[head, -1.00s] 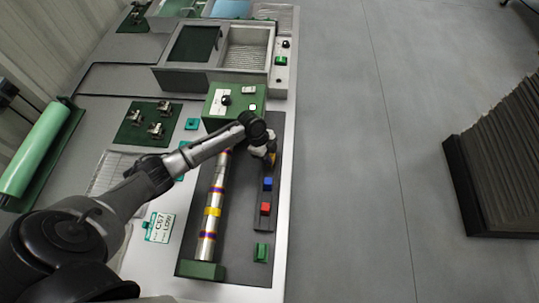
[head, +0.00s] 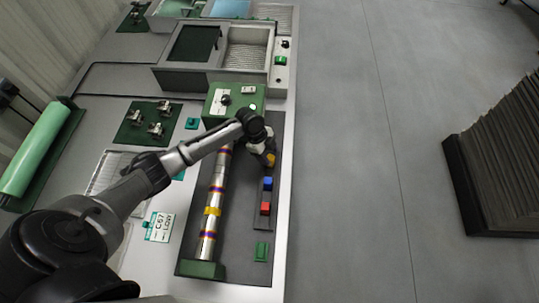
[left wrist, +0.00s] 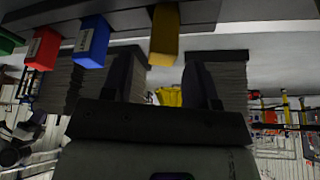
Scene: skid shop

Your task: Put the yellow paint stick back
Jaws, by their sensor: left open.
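The yellow paint stick (head: 270,160) shows beside my left gripper at the far end of the dark holder strip (head: 264,222). In the left wrist view the yellow stick (left wrist: 164,36) stands at the dark strip, in line with the blue stick (left wrist: 92,42) and the red stick (left wrist: 43,48). My left gripper (left wrist: 160,82) is open, its fingertips just short of the yellow stick and apart from it. In the head view the blue stick (head: 268,184) and red stick (head: 265,208) sit nearer. The yellow stick's seat is not clearly visible. My right gripper is out of view.
A banded metal cylinder (head: 211,205) lies along the dark mat left of the holder, ending at a green block (head: 202,270). A green control box (head: 235,100) stands beyond. A small green block (head: 261,252) is near the front. Open floor lies to the right.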

